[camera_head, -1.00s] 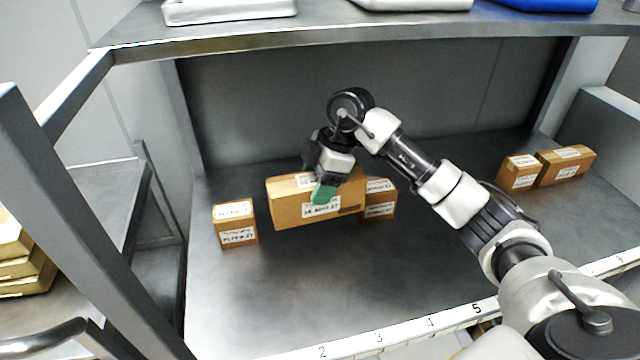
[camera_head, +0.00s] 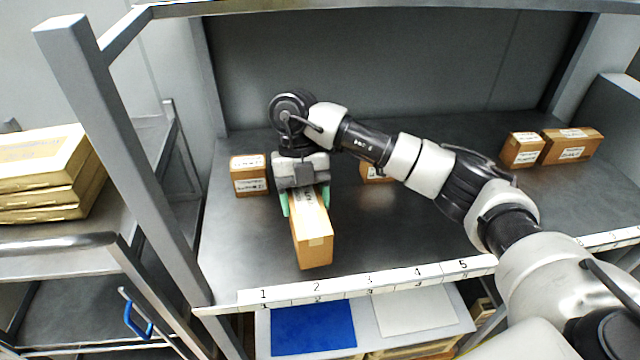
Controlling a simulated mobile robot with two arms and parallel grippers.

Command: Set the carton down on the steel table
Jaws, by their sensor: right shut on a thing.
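My right gripper (camera_head: 305,199) is shut on a long brown carton (camera_head: 313,240), with one green fingertip on each side of it. The carton points toward the front edge of a grey metal shelf (camera_head: 400,240). It is over this shelf; I cannot tell whether its underside touches it. The gripper covers the carton's rear end. My left gripper is out of view. I cannot tell which surface is the steel table.
A small carton (camera_head: 248,176) stands left of the gripper; another (camera_head: 374,172) is partly hidden behind my arm. Two cartons (camera_head: 522,150) (camera_head: 571,146) stand at right. A numbered strip (camera_head: 345,287) runs along the shelf front. Below are a blue sheet (camera_head: 313,329) and a pale sheet (camera_head: 413,311).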

